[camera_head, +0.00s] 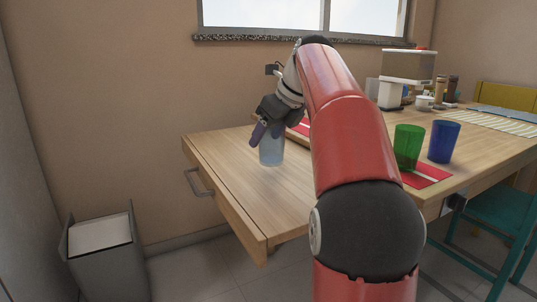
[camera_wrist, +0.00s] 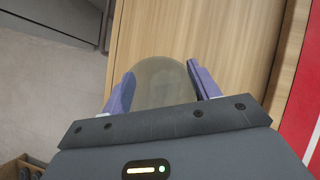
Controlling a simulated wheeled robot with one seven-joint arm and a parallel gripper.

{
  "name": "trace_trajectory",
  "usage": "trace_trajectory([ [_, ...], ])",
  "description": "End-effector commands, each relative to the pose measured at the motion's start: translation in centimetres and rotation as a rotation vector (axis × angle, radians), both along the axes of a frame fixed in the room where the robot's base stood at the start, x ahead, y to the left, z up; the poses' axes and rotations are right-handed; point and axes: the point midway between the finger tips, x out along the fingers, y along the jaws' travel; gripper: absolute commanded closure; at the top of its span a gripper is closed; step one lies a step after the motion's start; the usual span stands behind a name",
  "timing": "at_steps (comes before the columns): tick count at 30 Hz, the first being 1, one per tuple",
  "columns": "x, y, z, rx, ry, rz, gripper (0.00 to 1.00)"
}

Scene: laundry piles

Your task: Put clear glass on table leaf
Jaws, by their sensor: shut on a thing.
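The clear glass (camera_head: 271,152) is in my gripper (camera_head: 264,134), over the wooden table leaf (camera_head: 225,165) at the table's left end. In the wrist view the glass (camera_wrist: 160,82) sits between the two purple fingers of my gripper (camera_wrist: 160,88), which are shut on it. The glass looks upright in the head view. Its base is low over the leaf; I cannot tell whether it touches. The leaf (camera_wrist: 220,35) also shows in the wrist view as bare wood around the glass.
A green glass (camera_head: 408,147) and a blue glass (camera_head: 443,142) stand on the main table to the right. A coffee maker (camera_head: 400,75) is at the back. A grey bin (camera_head: 104,255) stands on the floor at left. The leaf around the held glass is clear.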

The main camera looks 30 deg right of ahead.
Motion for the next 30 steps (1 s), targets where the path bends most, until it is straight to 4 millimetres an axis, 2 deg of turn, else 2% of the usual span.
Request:
trace_trajectory([
  [1, 0.0, 0.0, -1.4, 0.000, 0.002, 0.000, 0.67],
  [6, 0.0, 0.0, -3.2, 0.001, 0.001, -0.002, 0.67],
  [18, 0.0, 0.0, -3.5, 0.000, 0.001, -0.001, 0.67],
  [19, 0.0, 0.0, -3.5, 0.001, 0.001, 0.000, 0.37],
  [21, 0.0, 0.0, -3.5, 0.001, 0.001, 0.000, 0.28],
  [24, 0.0, 0.0, -3.5, 0.001, 0.001, 0.000, 0.18],
  [30, 0.0, 0.0, -3.5, 0.001, 0.001, 0.000, 0.18],
])
